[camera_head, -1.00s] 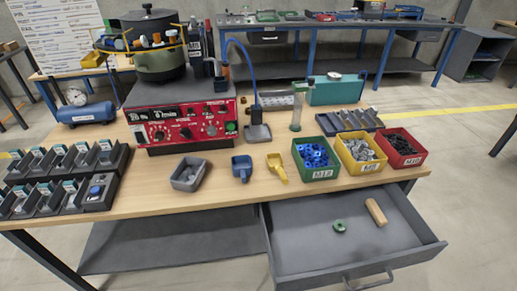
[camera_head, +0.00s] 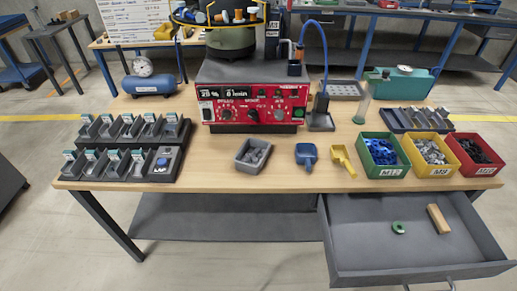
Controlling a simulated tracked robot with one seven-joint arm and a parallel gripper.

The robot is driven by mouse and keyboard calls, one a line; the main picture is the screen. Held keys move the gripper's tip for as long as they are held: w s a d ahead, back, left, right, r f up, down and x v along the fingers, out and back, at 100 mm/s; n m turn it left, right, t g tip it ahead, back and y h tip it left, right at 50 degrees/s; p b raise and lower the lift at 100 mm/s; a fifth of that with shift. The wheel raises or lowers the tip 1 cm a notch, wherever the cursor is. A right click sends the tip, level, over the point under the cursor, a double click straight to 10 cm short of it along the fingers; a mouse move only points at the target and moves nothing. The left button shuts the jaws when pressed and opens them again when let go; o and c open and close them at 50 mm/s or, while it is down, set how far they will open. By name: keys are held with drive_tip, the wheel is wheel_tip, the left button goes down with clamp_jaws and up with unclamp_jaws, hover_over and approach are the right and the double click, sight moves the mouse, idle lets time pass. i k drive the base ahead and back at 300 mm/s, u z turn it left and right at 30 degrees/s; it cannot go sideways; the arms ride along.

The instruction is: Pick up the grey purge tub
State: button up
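The grey purge tub (camera_head: 241,163) is a small open-topped grey box. It stands on the wooden table (camera_head: 215,179) near the front edge, in front of the red control panel. Several small grey parts lie inside it. Nothing touches it that I can see. My gripper is not in view, so whether it is open or shut does not show.
A blue scoop (camera_head: 306,155) and a yellow scoop (camera_head: 343,159) lie right of the tub, then green (camera_head: 388,171), yellow (camera_head: 430,170) and red (camera_head: 487,170) bins. A black slotted rack (camera_head: 160,178) stands left. The feeder (camera_head: 250,85) stands behind. A grey drawer (camera_head: 372,262) is open below.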

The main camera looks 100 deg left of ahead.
sight(253, 153)
drive_tip(key=u, duration=0.2)
drive_tip(key=k, duration=2.7)
drive_tip(key=u, duration=0.95)
drive_tip(key=i, duration=1)
drive_tip(key=u, duration=0.05)
